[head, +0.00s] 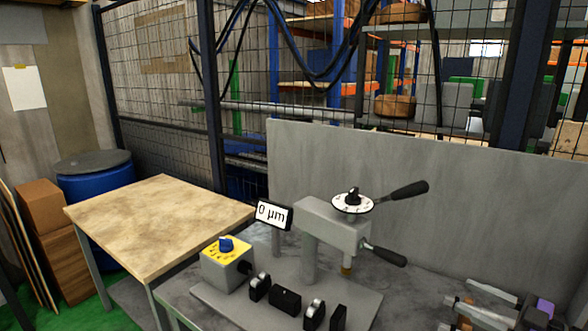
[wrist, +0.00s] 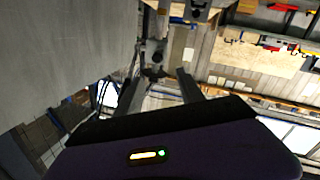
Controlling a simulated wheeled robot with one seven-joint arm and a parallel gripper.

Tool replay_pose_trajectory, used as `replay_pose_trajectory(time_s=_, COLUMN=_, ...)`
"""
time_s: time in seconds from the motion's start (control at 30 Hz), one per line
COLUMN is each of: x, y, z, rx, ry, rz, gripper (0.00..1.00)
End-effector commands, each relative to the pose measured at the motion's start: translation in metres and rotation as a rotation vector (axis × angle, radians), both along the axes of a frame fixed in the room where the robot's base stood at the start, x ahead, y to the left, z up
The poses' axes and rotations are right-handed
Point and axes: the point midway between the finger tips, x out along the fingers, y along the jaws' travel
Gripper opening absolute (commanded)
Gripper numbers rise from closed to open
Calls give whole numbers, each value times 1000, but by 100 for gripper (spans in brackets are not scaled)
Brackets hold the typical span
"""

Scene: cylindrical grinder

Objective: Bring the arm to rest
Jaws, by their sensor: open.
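My gripper (wrist: 158,88) shows in the wrist view, with its two dark fingers spread apart. Nothing is between the fingers. The dark purple wrist body with a small lit indicator fills the bottom of that view. My gripper is not clearly seen in the head view. In the head view the cylindrical grinder (head: 336,232) stands on a grey bench, with a white dial (head: 352,202) and two black-handled levers. A small display (head: 274,214) reads 0 µm.
A wooden-topped table (head: 155,222) stands left of the bench, with a bare top. A grey panel (head: 420,175) and a mesh fence rise behind the grinder. Several small items lie at bottom right.

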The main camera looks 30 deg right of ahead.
Motion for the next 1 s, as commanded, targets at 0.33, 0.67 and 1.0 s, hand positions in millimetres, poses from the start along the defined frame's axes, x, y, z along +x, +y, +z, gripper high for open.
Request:
replay_pose_trajectory(time_s=0.33, x=-4, y=54, z=-36, rx=-89, ry=71, rz=48, gripper=46)
replay_pose_trajectory(time_s=0.67, x=-66, y=143, z=-95, rx=-104, ry=198, rz=71, gripper=46)
replay_pose_trajectory(time_s=1.0, x=-162, y=321, z=-104, rx=87, ry=318, rz=-19, gripper=46)
